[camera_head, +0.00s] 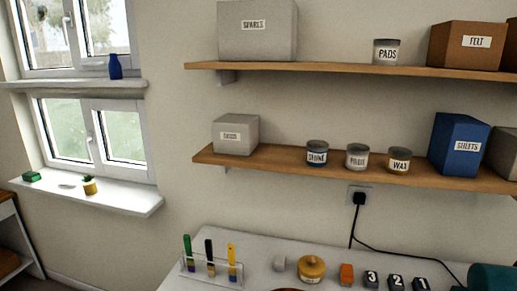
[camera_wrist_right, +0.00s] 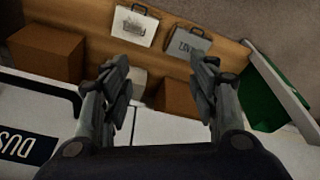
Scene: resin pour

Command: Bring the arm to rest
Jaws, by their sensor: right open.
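My right gripper (camera_wrist_right: 162,75) shows in the right wrist view with its two dark fingers spread wide apart. Nothing sits between the fingertips. Beyond it are brown boxes and a wooden surface, all apart from the fingers as far as I can tell. Neither gripper shows in the head view, and my left gripper is in no view.
Two wooden shelves (camera_head: 300,166) carry boxes and jars. The wrist view shows a brown box (camera_wrist_right: 46,54), a white case (camera_wrist_right: 134,24) and a green panel (camera_wrist_right: 275,100).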

